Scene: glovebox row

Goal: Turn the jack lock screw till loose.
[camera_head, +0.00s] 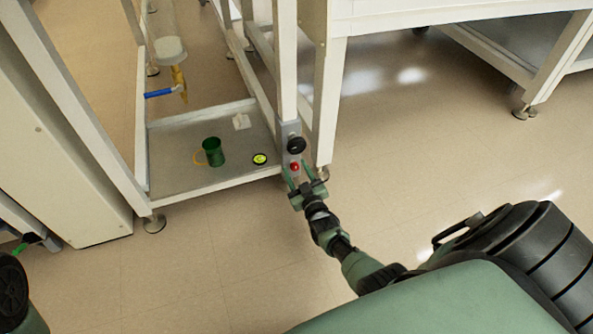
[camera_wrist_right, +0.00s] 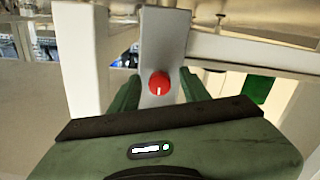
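The jack lock screw appears to be the small red knob (camera_head: 294,166) on the grey plate of the frame's post, below a larger black knob (camera_head: 296,145). In the right wrist view the red knob (camera_wrist_right: 159,83) is round, with a short white mark pointing down. My right gripper (camera_head: 295,172) is open in front of it. Its two green fingers (camera_wrist_right: 159,92) stand on either side of the knob, with a visible gap at each side. The knob's back is hidden.
A low grey shelf (camera_head: 180,184) left of the post holds a green mug (camera_head: 213,152), a black disc with a yellow-green face (camera_head: 260,159) and a small white piece (camera_head: 241,121). The floor to the right is clear.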

